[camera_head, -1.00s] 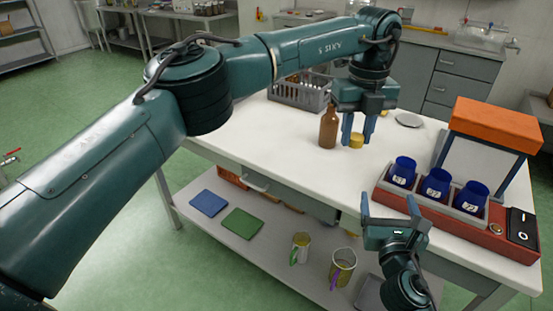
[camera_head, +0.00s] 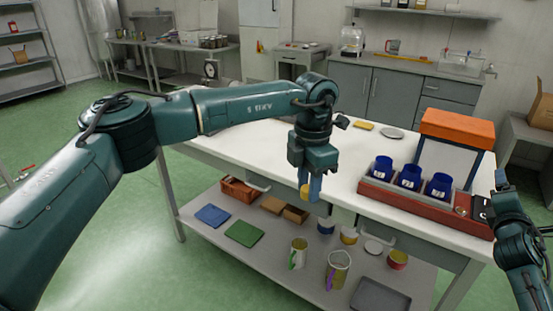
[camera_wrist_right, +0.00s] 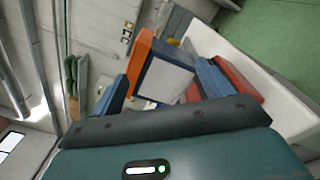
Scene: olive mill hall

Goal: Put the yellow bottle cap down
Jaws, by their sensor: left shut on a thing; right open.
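The yellow bottle cap (camera_head: 305,190) is between the blue fingers of my left gripper (camera_head: 311,190). My left gripper is shut on it and points down near the front edge of the white table (camera_head: 262,140). I cannot tell how high the cap is above the table. The brown bottle seen earlier is hidden, likely behind my left arm. My right gripper (camera_head: 502,184) is at the right, by the end of the red stand. In the right wrist view its fingers (camera_wrist_right: 162,85) are apart with nothing between them.
A red stand (camera_head: 420,207) with several dark blue cups and an orange-topped panel (camera_head: 457,126) occupies the table's right side. A yellow item (camera_head: 364,126) and a grey plate (camera_head: 391,134) lie at the back. The lower shelf (camera_head: 272,262) holds mugs, mats and boxes.

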